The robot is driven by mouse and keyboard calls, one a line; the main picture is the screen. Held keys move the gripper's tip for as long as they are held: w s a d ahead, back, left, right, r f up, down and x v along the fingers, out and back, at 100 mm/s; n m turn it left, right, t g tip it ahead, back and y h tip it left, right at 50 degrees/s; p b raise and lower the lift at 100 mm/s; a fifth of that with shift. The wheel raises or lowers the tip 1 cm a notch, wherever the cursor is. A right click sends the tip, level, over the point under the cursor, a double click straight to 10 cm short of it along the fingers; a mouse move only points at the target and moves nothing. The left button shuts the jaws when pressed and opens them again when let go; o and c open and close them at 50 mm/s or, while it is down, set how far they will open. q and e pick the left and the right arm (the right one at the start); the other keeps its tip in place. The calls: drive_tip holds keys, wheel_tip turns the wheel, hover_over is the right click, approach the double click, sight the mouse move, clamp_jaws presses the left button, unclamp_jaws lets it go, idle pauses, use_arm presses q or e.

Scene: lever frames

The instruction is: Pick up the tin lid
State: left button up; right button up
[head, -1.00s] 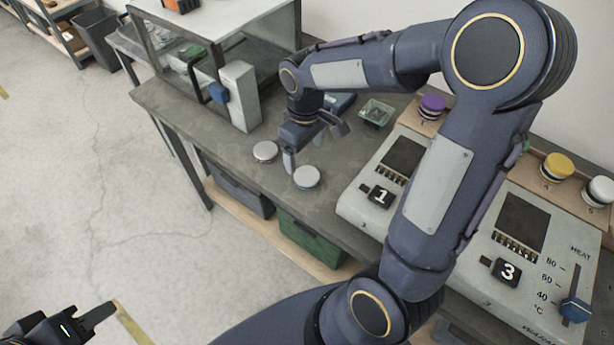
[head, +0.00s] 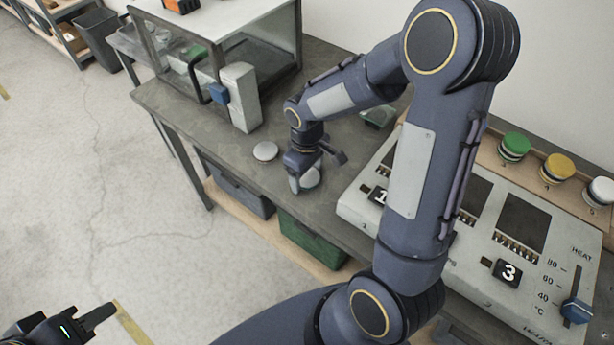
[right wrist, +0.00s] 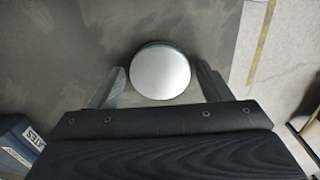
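A round pale metal lid (right wrist: 160,71) lies between the two fingers of my right gripper (right wrist: 160,85) in the right wrist view. In the head view the same lid (head: 311,178) is partly hidden by my right gripper (head: 312,178), which is low over the bench. The fingers are open on either side of the lid, with small gaps showing. A second round pale-topped piece (head: 265,151) lies to the left on the bench. My left gripper (head: 100,318) is at the lower left, away from the bench; its opening is not clear.
A grey bench (head: 225,150) holds a glass-fronted case (head: 240,55) at the back left. A heater console (head: 470,255) with numbered blocks stands right, with coloured-top jars (head: 557,168) behind it. A blue lettered box (right wrist: 18,145) shows in the wrist view.

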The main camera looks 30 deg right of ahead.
drive_tip(key=c, duration=0.8)
drive_tip(key=shift+r, duration=0.15)
